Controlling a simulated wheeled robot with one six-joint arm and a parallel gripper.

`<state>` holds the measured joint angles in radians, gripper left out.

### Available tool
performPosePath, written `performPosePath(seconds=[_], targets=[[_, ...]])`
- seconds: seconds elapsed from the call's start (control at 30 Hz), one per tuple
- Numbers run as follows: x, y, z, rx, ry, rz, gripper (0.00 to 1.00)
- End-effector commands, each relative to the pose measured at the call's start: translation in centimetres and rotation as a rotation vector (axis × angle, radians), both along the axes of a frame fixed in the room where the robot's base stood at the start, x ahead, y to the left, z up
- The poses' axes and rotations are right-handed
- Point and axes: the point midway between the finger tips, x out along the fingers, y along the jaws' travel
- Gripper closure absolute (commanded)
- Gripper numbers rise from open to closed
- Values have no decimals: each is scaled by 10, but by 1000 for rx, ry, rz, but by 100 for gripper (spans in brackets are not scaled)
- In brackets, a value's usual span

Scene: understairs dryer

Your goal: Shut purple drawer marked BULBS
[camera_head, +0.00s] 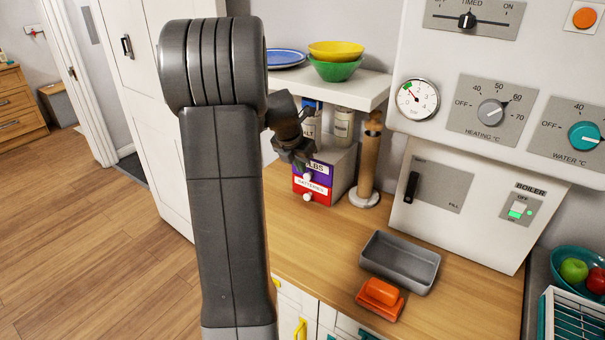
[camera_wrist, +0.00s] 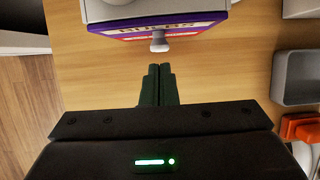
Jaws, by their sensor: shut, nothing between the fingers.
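The purple drawer (camera_head: 299,181) marked BULBS is the upper drawer of a small grey cabinet on the wooden counter. My gripper partly covers its label in the head view. The wrist view shows its purple front (camera_wrist: 104,27), label and pale round knob (camera_wrist: 160,42) from above. I cannot tell how far it stands out. My gripper (camera_head: 300,158) is shut and empty in front of the drawer. In the wrist view the closed fingertips (camera_wrist: 159,68) point at the knob, with a small gap showing between them.
A red drawer (camera_head: 322,190) marked BATTERIES sits below the purple one. A brown post (camera_head: 369,160) stands right of the cabinet. A shelf (camera_head: 350,88) with bowls hangs above. A grey tray (camera_head: 399,262) and orange dish (camera_head: 380,298) lie nearer on the counter.

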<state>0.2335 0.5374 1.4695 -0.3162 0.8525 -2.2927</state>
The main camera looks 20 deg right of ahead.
Motion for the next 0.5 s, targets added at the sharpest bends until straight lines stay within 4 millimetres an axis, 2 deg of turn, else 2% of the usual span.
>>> performPosePath(seconds=[0.03,0.3,0.5], targets=[[-3,5,12,-1,-4,1,100],[-42,55,6,3,3,4,100],[-65,84,7,3,4,3,100]])
